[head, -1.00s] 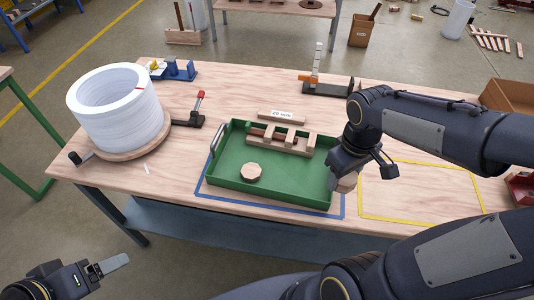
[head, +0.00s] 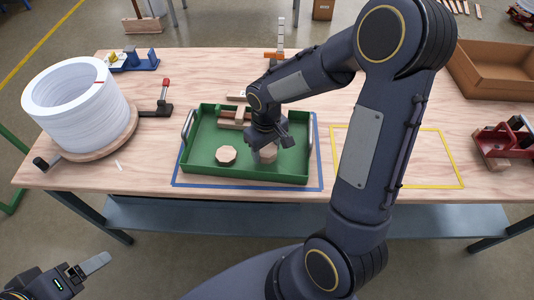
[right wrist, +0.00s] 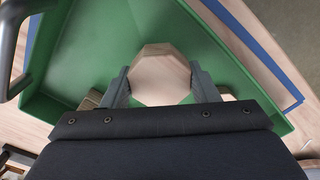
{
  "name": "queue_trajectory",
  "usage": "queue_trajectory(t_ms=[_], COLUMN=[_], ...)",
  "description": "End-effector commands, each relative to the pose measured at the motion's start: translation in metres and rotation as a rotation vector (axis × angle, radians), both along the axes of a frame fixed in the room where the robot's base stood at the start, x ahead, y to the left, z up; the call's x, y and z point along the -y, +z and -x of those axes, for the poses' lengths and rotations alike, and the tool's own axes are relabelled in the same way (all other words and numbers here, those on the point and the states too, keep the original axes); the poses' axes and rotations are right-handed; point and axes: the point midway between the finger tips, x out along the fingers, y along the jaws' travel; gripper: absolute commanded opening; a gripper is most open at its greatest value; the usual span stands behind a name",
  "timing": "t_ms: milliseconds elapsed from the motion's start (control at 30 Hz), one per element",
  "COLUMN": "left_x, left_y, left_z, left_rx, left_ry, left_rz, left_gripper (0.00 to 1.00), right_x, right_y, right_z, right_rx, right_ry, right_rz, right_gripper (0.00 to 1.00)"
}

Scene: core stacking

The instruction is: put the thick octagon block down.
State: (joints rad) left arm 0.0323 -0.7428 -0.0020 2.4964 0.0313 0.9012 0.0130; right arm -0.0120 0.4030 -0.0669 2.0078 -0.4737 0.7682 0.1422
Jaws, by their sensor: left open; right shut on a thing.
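The thick octagon block (head: 268,154) is pale wood and is held by my right gripper (head: 266,148) over the right part of the green tray (head: 200,172). In the right wrist view, the block (right wrist: 160,76) sits between the two fingers, with the green tray floor (right wrist: 85,50) around it. I cannot tell whether it touches the floor. A second octagon block (head: 226,155) lies in the tray to the left, apart from the held one. My left gripper (head: 92,266) is open and empty at the lower left, off the table.
A slotted wooden rack (head: 232,118) stands at the tray's back, partly hidden by my right arm. A stack of white rings (head: 75,110) stands on a round base at left. A yellow taped area (head: 455,160) at right is clear. A cardboard box (head: 490,80) stands back right.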

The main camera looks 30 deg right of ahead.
Motion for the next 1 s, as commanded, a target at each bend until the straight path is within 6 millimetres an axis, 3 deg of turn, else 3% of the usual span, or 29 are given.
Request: queue_trajectory(t_ms=[33, 167, 567, 600, 733, 767, 1000], left_x=[0.0, 0.0, 0.0, 0.0, 0.0, 0.0, 0.0], left_y=[-0.002, -0.003, -0.007, -0.007, -0.006, -0.006, -0.006], left_z=[0.0, 0.0, 0.0, 0.0, 0.0, 0.0, 0.0], left_rx=[0.0, 0.0, 0.0, 0.0, 0.0, 0.0, 0.0], left_ry=[0.0, 0.0, 0.0, 0.0, 0.0, 0.0, 0.0], left_rz=[0.0, 0.0, 0.0, 0.0, 0.0, 0.0, 0.0], left_gripper=[0.75, 0.75, 0.75, 0.75, 0.75, 0.75, 0.75], right_x=[0.001, 0.001, 0.001, 0.001, 0.001, 0.001, 0.001], right_y=[-0.011, -0.025, -0.031, -0.031, -0.03, -0.03, -0.03], right_z=[0.002, 0.002, 0.002, 0.002, 0.002, 0.002, 0.002], right_rx=[-0.007, -0.006, -0.003, -0.003, -0.003, -0.003, -0.003], right_ry=[-0.001, -0.002, -0.002, -0.002, -0.002, -0.002, -0.002], right_rz=[0.001, 0.001, 0.0, 0.0, 0.0, 0.0, 0.0], right_gripper=[0.31, 0.31, 0.31, 0.55, 0.72, 0.76, 0.76])
